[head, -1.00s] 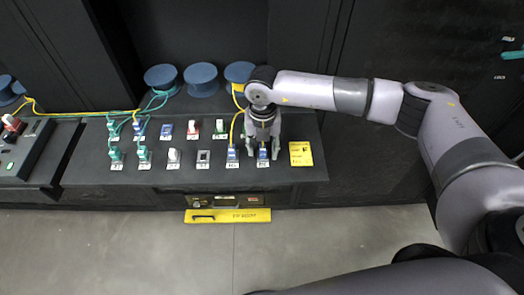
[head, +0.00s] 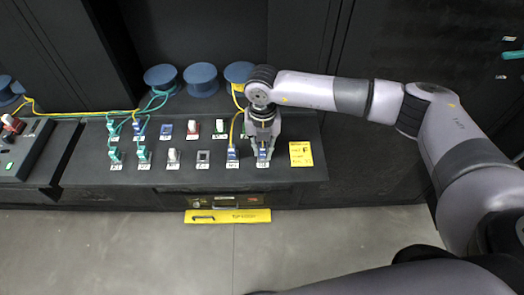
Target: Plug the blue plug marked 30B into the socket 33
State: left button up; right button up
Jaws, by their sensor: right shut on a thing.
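A blue plug (head: 263,155) stands at the right end of the front row on the dark panel (head: 300,176). My right gripper (head: 263,157) comes down from above and is shut on this plug, with a finger on each side. The label below the plug is too small to read, so I cannot confirm the marking 30B. Another blue plug (head: 232,153) with a yellow cable sits just left of it. An empty-looking grey socket (head: 203,156) is further left in the front row; I cannot read its number. My left gripper is not in view.
Teal plugs (head: 144,154) and a white one (head: 173,155) fill the front row's left part. Blue spools (head: 201,78) stand behind. A yellow card (head: 301,153) lies to the right.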

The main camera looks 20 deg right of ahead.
aim_at(263, 147)
jog(key=shift+r, duration=0.1)
grip_shut()
jog(key=shift+r+p, duration=1.55)
jog(key=shift+r, duration=1.4)
